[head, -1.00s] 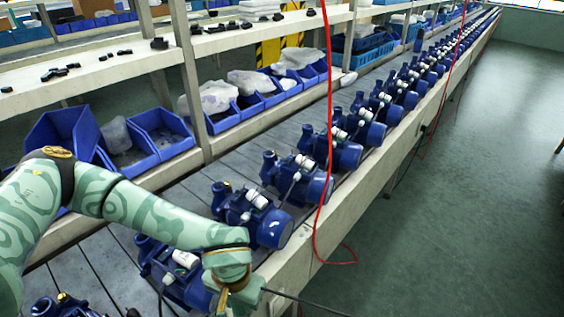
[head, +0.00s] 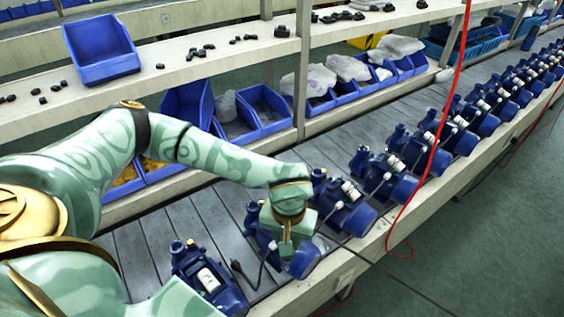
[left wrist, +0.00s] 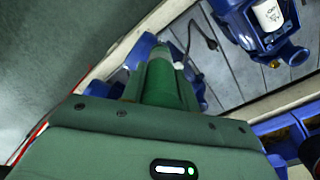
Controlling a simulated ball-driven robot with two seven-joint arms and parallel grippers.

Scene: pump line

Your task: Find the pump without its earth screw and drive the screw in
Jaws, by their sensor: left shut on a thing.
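A row of blue pumps stands along the bench. The nearest pump (head: 207,280) is at the lower left of the head view. My left gripper (head: 287,250) is over the second pump (head: 303,262) and hides much of it. Another pump (left wrist: 245,22), with a brass-coloured fitting, shows at the upper right there. Earth screws are too small to tell in either view. My right gripper is not in view.
A shelf (head: 225,55) with small black parts runs above the bench. Blue bins (head: 265,105) line the bench's back. A red hose (head: 437,140) hangs in front of the pumps at right. A black cable (head: 400,283) runs to the lower right.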

